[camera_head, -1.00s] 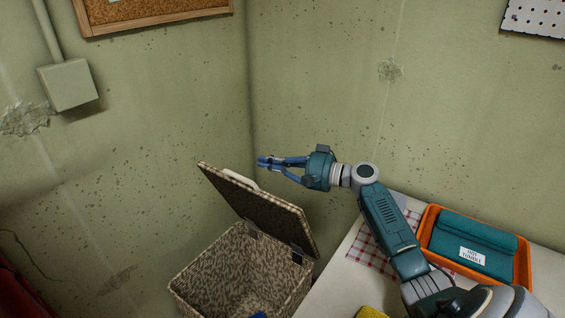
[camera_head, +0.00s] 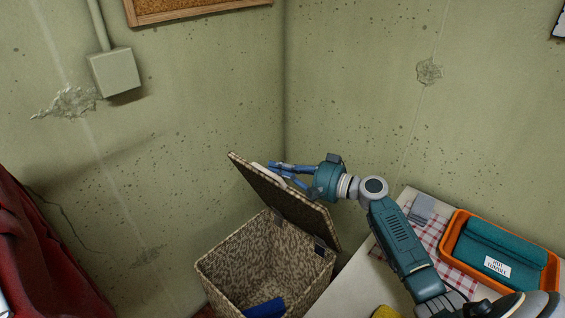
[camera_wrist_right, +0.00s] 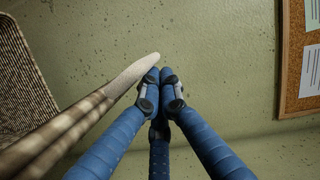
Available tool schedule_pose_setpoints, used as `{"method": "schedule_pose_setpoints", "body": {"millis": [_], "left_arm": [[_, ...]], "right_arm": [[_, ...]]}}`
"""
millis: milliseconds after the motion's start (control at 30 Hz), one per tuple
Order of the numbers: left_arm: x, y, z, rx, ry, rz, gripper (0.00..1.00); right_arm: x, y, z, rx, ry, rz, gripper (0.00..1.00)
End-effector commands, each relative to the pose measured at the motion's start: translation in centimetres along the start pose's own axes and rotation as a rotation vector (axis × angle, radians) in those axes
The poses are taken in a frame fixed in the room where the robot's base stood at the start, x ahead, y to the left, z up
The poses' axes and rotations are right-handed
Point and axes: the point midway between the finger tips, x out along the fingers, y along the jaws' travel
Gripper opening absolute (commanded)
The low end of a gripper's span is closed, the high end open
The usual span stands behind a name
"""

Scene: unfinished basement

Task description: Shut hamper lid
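The woven hamper (camera_head: 222,283) stands in the lower middle of the head view. Its lid (camera_head: 290,205) is raised and leans back on its hinges, with a pale strip (camera_head: 262,174) along its back side. My right gripper (camera_head: 274,169) is beside the back of the raised lid, near its upper edge. In the wrist view its blue fingertips (camera_wrist_right: 160,76) are together with nothing between them. The lid (camera_wrist_right: 22,80) and the pale strip (camera_wrist_right: 110,85) lie close on the left there; contact is unclear. My left gripper is not in view.
A blue item (camera_head: 265,308) lies inside the hamper. A pale table (camera_head: 350,288) on the right holds a checked cloth (camera_head: 428,236) and an orange tray (camera_head: 449,246) with a teal towel (camera_head: 500,252). Walls meet behind the hamper. Red fabric (camera_head: 40,255) hangs at left.

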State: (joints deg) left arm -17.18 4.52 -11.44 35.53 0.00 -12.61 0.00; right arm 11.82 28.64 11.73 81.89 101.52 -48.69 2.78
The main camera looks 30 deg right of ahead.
Motion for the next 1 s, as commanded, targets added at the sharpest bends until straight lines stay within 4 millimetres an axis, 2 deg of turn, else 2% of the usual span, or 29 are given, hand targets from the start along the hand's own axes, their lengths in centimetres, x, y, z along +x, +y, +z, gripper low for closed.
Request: {"method": "schedule_pose_setpoints", "body": {"millis": [33,200,400,833,1000], "left_arm": [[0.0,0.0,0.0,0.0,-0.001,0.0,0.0],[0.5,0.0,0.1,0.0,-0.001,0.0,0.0],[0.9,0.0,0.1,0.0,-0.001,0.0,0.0],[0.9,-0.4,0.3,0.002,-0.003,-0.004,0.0],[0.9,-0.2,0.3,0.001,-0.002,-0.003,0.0]], "right_arm": [[0.4,0.4,1.7,-0.023,-0.006,0.007,0.0],[1.4,1.3,6.2,-0.126,-0.005,0.032,0.0],[2.1,1.8,9.0,-0.203,-0.001,0.047,0.0],[2.1,1.9,9.3,-0.213,0.0,0.051,0.0],[0.5,1.9,9.3,-0.213,0.001,0.052,0.0]]}}
